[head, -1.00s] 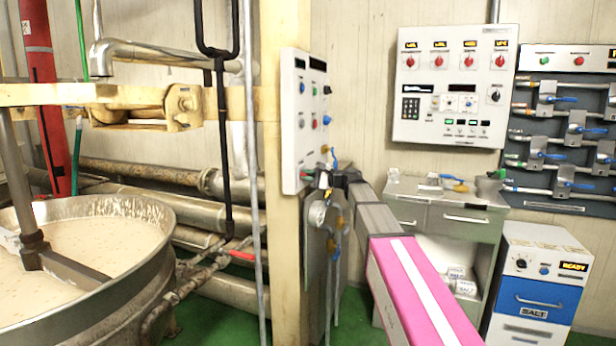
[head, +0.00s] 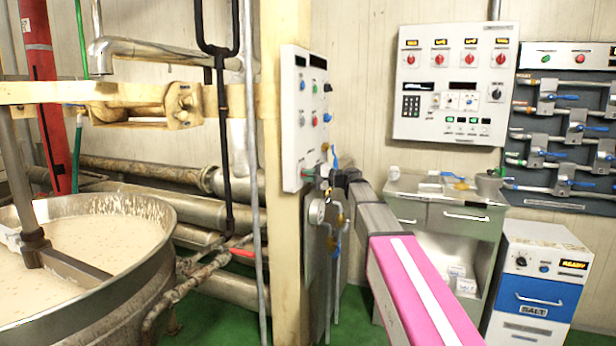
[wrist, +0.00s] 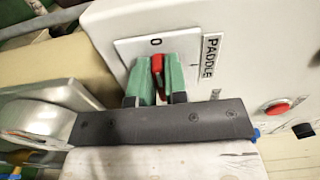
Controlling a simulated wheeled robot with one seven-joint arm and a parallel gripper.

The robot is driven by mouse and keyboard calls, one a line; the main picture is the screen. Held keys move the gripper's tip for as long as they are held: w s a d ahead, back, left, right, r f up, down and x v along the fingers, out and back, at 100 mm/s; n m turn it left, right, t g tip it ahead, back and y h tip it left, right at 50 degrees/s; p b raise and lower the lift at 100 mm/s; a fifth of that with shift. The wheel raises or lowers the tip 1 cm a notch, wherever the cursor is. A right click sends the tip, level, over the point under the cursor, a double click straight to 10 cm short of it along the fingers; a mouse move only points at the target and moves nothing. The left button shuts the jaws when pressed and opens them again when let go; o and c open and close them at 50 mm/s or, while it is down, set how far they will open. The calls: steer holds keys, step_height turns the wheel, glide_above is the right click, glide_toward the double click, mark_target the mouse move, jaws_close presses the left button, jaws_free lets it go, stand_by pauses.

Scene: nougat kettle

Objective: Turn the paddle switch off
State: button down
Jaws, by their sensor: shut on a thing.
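The paddle switch (wrist: 157,64) has a red handle on a white plate, with a PADDLE label beside it in the wrist view. The handle's upper end lies just below the 0 mark. My gripper (wrist: 157,80) has its green fingertips closed on both sides of the red handle. The lower part of the handle is hidden by the gripper. In the head view my gripper (head: 309,181) is at the lower front of the white control box (head: 304,110) on the cream post, and the switch itself is too small to make out.
A large kettle (head: 150,262) of pale mixture stands at left. Pipes and valves hang below the control box, close to my arm. A grey cabinet (head: 467,217) and a SALT drawer unit (head: 540,284) stand at right. Another panel (head: 454,84) is on the back wall.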

steer(key=shift+s, duration=0.1)
steer(key=c, duration=1.1)
jaws_free()
steer(key=shift+c, duration=0.2)
steer(key=v, duration=1)
steer(key=shift+d, duration=0.35)
steer(key=shift+s+f, duration=0.1)
steer(key=shift+s, duration=0.05)
